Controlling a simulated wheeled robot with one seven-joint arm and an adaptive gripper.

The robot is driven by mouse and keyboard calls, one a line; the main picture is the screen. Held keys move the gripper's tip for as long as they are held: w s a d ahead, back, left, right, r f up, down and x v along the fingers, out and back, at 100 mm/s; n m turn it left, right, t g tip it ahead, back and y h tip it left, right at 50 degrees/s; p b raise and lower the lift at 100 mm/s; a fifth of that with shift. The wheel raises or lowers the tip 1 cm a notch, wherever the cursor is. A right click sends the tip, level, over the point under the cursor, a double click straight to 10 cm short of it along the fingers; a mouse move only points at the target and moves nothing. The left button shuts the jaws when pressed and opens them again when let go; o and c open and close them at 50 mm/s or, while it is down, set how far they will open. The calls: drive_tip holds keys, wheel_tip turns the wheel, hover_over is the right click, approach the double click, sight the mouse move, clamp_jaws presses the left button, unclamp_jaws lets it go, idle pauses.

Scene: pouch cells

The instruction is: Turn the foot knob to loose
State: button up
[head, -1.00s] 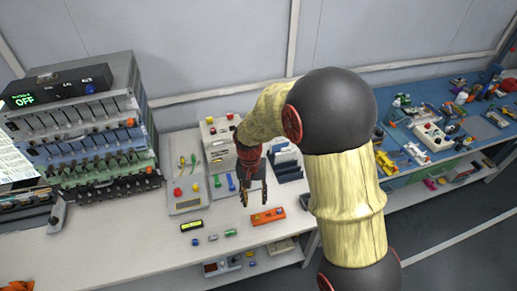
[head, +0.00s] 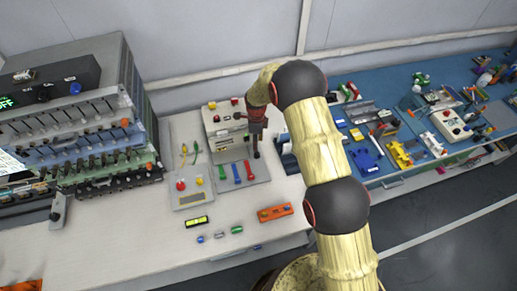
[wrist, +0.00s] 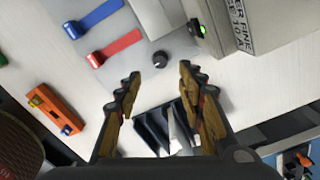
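A small round dark knob (wrist: 160,58) with a pale mark on its top shows in the wrist view. It stands on the light plate beside a red lever (wrist: 115,47) and a blue lever (wrist: 92,19). I take it for the foot knob; no label on it is readable. My gripper (wrist: 158,80) is open and empty, and the knob lies ahead between its fingertips, apart from them. In the head view my gripper (head: 256,153) hangs at the right of the red lever (head: 249,170), and I cannot make out the knob there.
A beige instrument box (head: 226,125) stands behind the levers; its side (wrist: 240,30) is close on the right in the wrist view. A dark slotted rack (wrist: 172,127) sits below the fingers. An orange block (head: 275,212) lies in front.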

sight(257, 154)
drive_tip(key=shift+w+f, duration=0.1)
drive_tip(key=shift+f, duration=0.45)
wheel_tip(257, 154, down, 7)
drive_tip(key=shift+r, duration=0.1)
drive_tip(key=shift+c, duration=1)
drive_tip(key=c, duration=0.8)
clamp_jaws()
